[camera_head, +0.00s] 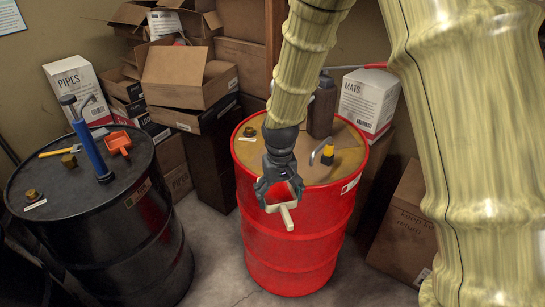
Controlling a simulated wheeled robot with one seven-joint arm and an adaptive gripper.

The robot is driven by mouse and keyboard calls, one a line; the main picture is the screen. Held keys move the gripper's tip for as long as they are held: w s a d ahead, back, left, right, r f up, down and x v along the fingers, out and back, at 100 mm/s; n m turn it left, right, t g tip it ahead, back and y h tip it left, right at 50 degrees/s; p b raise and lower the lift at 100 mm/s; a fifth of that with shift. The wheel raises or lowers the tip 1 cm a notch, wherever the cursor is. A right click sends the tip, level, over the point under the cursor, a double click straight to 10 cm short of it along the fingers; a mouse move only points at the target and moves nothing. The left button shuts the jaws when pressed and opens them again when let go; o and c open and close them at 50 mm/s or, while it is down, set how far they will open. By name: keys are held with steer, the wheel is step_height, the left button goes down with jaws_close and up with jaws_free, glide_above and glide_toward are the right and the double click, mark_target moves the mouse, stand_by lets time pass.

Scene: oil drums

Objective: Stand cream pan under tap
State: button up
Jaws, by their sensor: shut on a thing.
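My gripper (279,187) is shut on the cream pan (286,214). The pan hangs in front of the near rim of the red drum (290,235), its stubby handle pointing down toward the camera. The fingers hide part of the pan, and I cannot tell whether it touches the drum. The tap (327,154), a grey bent spout with a yellow collar, stands on the drum top, to the right of my gripper and farther back. The pan is apart from the tap.
A dark can (321,108) and a brass bung (249,132) are on the red drum's top. Cardboard boxes (185,75) crowd behind.

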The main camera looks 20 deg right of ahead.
steer(key=s+f, duration=0.3)
steer(key=f, duration=1.1)
steer(key=shift+a, duration=0.15)
